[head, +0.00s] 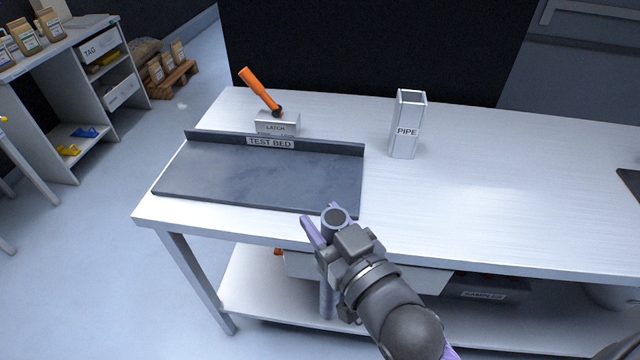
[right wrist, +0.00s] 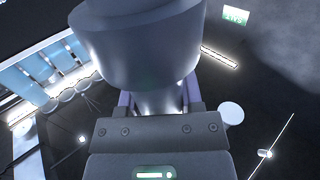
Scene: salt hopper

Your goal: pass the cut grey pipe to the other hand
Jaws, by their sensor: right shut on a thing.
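My right gripper (head: 325,235) is shut on the cut grey pipe (head: 335,217), in front of the table's front edge. The pipe stands about upright; its round open top shows between the fingers and its lower length hangs below the hand. In the right wrist view the grey pipe (right wrist: 140,45) fills the upper middle, between the purple fingers of the right gripper (right wrist: 158,98). My left gripper is in neither view.
The white table (head: 480,210) holds a dark TEST BED tray (head: 260,180), a LATCH block (head: 277,124) with an orange handle (head: 260,90), and an upright white PIPE holder (head: 405,140). A lower shelf (head: 265,290) lies beneath.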

